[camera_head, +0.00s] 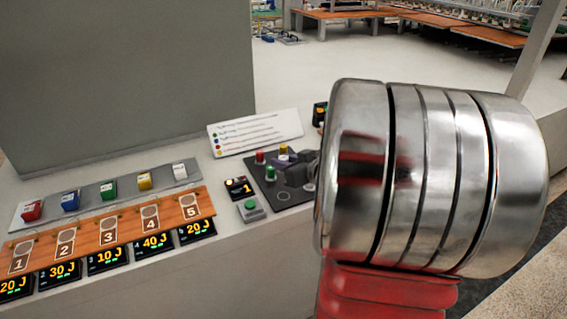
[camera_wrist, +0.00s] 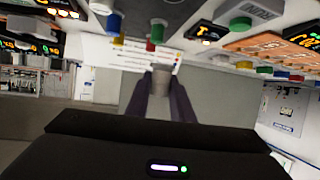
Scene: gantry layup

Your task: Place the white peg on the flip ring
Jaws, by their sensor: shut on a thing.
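My gripper (camera_wrist: 160,92) is shut on a pale grey-white peg (camera_wrist: 160,82), which stands between its two dark fingers in the wrist view. In the head view my gripper (camera_head: 297,172) is small and dark over the right part of a dark plate (camera_head: 268,186); the held peg cannot be made out clearly there. Pale circle outlines (camera_head: 283,197) mark the plate's front. I cannot tell which of them, if any, is the flip ring; my gripper and arm hide part of the plate.
A red peg (camera_head: 260,157) and a green peg (camera_head: 271,174) stand on the plate. A white legend card (camera_head: 255,133) leans behind it. A green button box (camera_head: 250,209) is in front. Left are an orange numbered board (camera_head: 122,226) and coloured blocks on a grey rack (camera_head: 93,200).

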